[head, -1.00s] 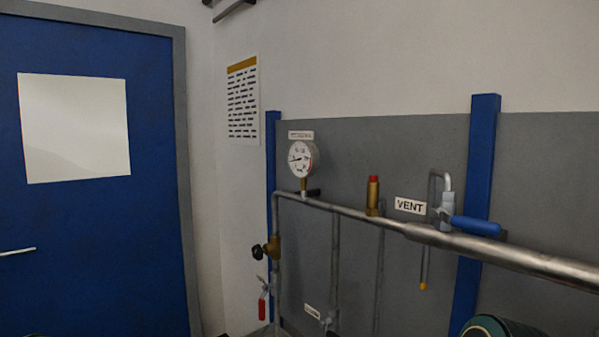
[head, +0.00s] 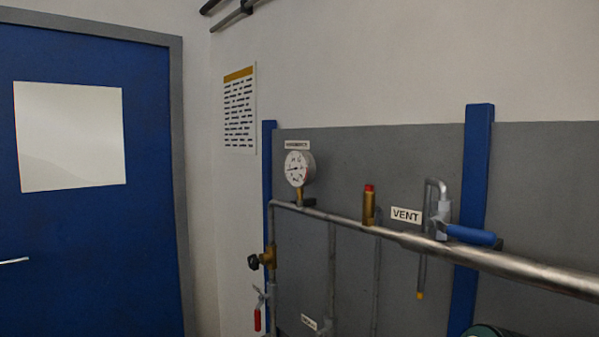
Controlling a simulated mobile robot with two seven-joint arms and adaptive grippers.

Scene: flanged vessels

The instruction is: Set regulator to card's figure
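The regulator appears to be the brass fitting with a black knob (head: 262,259) on the vertical pipe at the left end of the pipework. A round white dial gauge (head: 298,168) stands above it on the horizontal pipe, with a small label over it; its reading is too small to make out. A sheet with a yellow header and lines of text (head: 239,112) hangs on the wall left of the gauge; it may be the card, and its text is unreadable. Neither of my grippers is in view.
A blue-handled vent valve (head: 468,235) sits on the pipe by the VENT label (head: 406,215). A brass relief fitting with a red cap (head: 369,205) stands left of it. A red-handled valve (head: 258,318) hangs below the knob. A blue door (head: 95,240) is at left.

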